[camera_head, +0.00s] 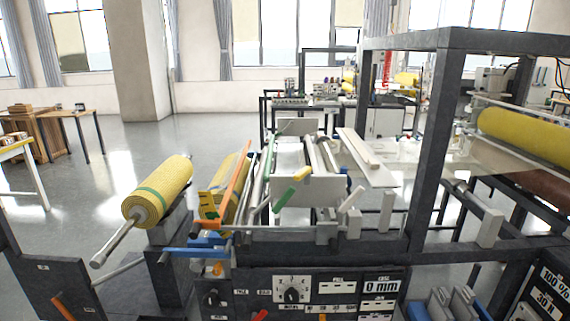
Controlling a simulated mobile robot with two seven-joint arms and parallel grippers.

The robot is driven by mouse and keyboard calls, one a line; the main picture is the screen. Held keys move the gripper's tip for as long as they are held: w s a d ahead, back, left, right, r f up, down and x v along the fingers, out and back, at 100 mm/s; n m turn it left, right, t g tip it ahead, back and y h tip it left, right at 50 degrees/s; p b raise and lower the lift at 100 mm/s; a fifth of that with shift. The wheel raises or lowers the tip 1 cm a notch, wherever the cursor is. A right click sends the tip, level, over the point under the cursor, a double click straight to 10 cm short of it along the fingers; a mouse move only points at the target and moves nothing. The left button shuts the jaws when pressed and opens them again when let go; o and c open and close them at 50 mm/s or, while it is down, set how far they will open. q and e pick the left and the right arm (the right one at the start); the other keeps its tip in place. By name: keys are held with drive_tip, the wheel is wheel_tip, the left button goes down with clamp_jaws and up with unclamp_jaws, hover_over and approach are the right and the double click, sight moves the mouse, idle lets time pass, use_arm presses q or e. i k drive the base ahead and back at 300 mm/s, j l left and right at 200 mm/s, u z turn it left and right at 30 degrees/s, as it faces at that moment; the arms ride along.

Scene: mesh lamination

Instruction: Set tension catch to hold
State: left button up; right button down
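I cannot tell for sure which part is the tension catch. Candidates are a long orange lever (236,178) beside the yellow roll, a green-and-yellow handle (291,190) at the centre, and an orange lever (62,306) at the lower left. A black control panel (335,284) at the front has a round knob (291,291) and a "0 mm" readout (382,286). Another panel (551,287) at the right edge reads "100%" and "30 N". Neither of my grippers can be made out in this view.
A yellow mesh roll (158,191) with a green band sits on a shaft at the left. A dark upright frame (437,150) stands right of centre, with another yellow roll (530,137) beyond it. Blue bars (196,252) project near the left front. Open floor (100,165) lies at the back left.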

sight(305, 172)
drive_tip(key=i+j+u, duration=0.1)
drive_tip(key=j, duration=0.25)
drive_tip(key=i+j, duration=0.15)
drive_tip(key=j, duration=0.2)
drive_tip(key=i+j+u, duration=0.15)
drive_tip(key=j, duration=0.2)
drive_tip(key=i+j, duration=0.1)
drive_tip(key=j, duration=0.25)
drive_tip(key=i+j+u, duration=0.15)
drive_tip(key=j, duration=0.2)
